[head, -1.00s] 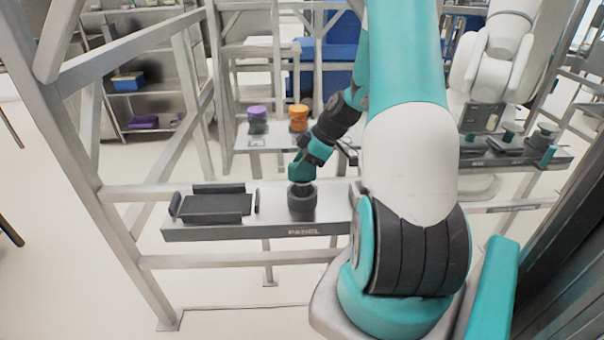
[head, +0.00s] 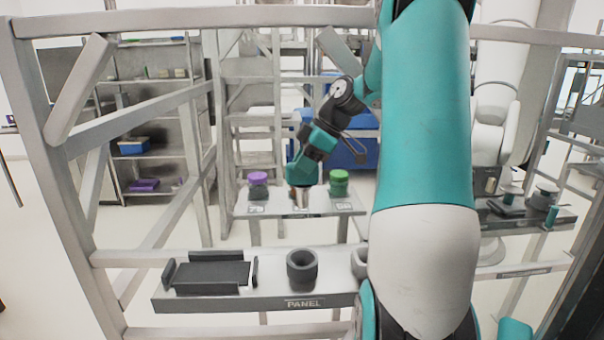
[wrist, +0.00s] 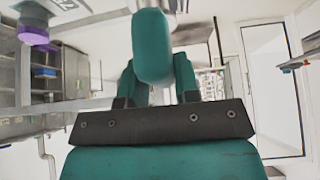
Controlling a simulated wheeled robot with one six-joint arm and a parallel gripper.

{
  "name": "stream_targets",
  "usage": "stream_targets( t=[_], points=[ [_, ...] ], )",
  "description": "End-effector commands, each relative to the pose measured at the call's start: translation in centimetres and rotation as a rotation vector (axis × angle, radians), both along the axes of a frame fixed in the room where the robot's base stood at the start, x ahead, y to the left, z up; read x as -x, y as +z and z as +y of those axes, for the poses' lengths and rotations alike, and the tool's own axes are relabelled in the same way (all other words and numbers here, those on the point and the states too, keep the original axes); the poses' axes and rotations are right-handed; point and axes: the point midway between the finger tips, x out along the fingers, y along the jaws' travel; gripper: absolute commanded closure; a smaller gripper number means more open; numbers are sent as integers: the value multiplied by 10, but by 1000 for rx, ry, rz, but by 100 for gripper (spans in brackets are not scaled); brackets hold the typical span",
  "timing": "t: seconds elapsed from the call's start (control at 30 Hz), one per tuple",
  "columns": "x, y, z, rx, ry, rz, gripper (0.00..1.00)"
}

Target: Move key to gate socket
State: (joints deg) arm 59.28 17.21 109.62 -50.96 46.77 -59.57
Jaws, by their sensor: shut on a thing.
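My gripper (head: 300,186) is in the middle of the head view, above and in front of the back table. It points down and is shut on a small metallic piece, apparently the key (head: 300,198), mostly hidden by the jaws. In the wrist view the teal fingers (wrist: 153,45) fill the middle, and a bit of silvery metal shows at the top edge. A dark round socket (head: 302,266) with an open top stands on the shelf marked PANEL (head: 304,302), below the gripper and apart from it. I cannot tell which socket is the gate socket.
The back table (head: 270,207) holds a purple-topped piece (head: 257,178) left of my gripper and a green-topped piece (head: 339,181) right of it. A dark tray (head: 211,274) lies left of the socket. Grey frame bars (head: 180,18) surround the shelf.

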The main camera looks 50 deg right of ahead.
Motion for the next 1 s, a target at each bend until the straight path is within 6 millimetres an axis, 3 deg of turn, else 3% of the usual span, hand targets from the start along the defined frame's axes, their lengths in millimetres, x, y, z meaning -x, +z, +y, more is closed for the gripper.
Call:
stream_targets(
  t=[0.33, 1.0],
  points=[
    [0, 5, 0, 1, 0, -1, 100],
    [0, 48, 0, 1, 1, -2, 100]
  ],
)
